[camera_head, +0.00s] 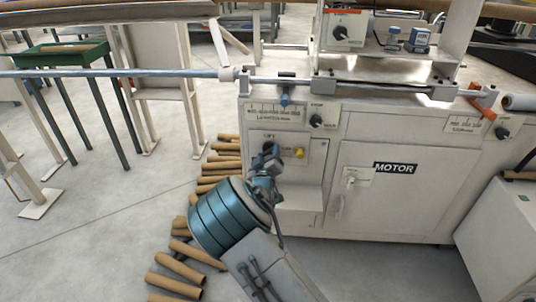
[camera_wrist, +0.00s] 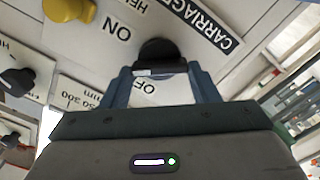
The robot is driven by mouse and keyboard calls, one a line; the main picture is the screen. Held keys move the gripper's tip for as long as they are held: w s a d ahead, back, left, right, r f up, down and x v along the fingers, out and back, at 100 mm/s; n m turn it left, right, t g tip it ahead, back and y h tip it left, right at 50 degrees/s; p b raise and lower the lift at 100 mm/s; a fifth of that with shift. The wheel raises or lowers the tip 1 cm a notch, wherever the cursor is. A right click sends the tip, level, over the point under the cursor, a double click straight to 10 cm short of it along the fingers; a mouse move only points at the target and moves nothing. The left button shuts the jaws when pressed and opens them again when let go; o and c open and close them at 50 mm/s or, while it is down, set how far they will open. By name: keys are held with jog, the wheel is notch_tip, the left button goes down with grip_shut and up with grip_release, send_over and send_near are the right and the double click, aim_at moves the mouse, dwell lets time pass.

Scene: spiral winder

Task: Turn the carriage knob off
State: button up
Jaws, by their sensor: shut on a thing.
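The black carriage knob (camera_wrist: 158,50) sits on the light machine panel (camera_wrist: 90,55), beside the upside-down labels CARRIAGE, ON and a partly covered OF. My gripper (camera_wrist: 160,71) has a blue finger on each side of the knob and is shut on it. The knob's exact pointing is hard to tell with the fingers around it. In the head view my gripper (camera_head: 267,158) reaches the small panel low on the left of the machine front, and mostly hides the knob there.
A yellow knob (camera_wrist: 68,8) is close by on the same panel, and it also shows in the head view (camera_head: 299,153). Another black knob (camera_head: 317,121) is above. The MOTOR door (camera_head: 382,200) is to the right. Several cardboard tubes (camera_head: 180,262) lie on the floor.

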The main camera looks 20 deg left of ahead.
jog(key=n, duration=0.2)
jog(key=n+p, duration=0.1)
jog(key=n, duration=0.2)
jog(key=shift+s+a+f+n, duration=0.1)
jog(key=shift+a+n, duration=0.05)
jog(key=shift+n, duration=0.15)
jog(key=shift+f+n, duration=0.15)
jog(key=shift+n, duration=2.05)
jog(key=o, duration=1)
jog(key=shift+s, duration=0.1)
jog(key=p+v, duration=0.3)
jog(key=v, duration=1)
jog(key=shift+s, duration=0.35)
